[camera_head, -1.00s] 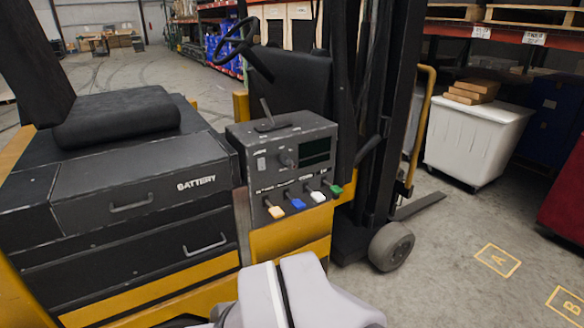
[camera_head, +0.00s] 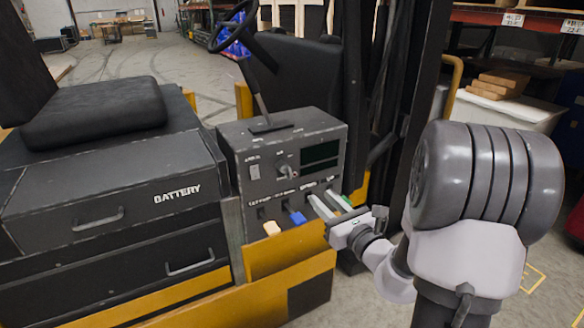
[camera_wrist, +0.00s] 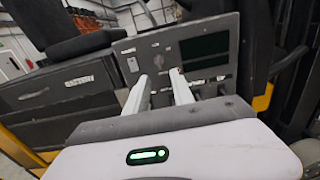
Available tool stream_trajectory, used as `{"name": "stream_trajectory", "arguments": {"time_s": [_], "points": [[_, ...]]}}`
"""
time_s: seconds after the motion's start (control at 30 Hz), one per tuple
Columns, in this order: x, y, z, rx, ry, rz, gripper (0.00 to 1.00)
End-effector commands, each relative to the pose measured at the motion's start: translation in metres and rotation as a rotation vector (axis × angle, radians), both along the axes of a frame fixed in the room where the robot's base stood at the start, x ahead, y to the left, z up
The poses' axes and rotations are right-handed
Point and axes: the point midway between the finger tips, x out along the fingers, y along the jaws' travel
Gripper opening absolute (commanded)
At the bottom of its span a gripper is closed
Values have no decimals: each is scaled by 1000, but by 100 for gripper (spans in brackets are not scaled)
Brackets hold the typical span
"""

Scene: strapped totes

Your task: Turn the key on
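The key (camera_head: 287,172) is a small grey piece on a round fitting in the dark control panel (camera_head: 228,150), left of a dark screen. My gripper (camera_head: 321,196) is open and empty, with two pale fingers spread apart. In the head view it is below and right of the key, in front of the lever row. In the wrist view the fingertips (camera_wrist: 167,78) point at the panel. I cannot tell whether they touch anything.
A cream lever (camera_head: 272,229), a blue lever (camera_head: 297,217) and a partly hidden green lever (camera_head: 346,203) stick out under the key. A steering wheel (camera_head: 232,28) and a tall lever (camera_head: 260,105) rise above. The battery box (camera_head: 120,190) is at left, the mast at right.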

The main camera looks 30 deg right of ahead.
Motion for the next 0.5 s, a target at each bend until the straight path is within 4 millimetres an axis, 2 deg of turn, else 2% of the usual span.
{"name": "stream_trajectory", "arguments": {"time_s": [0.3,0.5], "points": [[95,7,-2,-3,-1,10,29],[140,8,-1,-2,-1,8,29]]}}
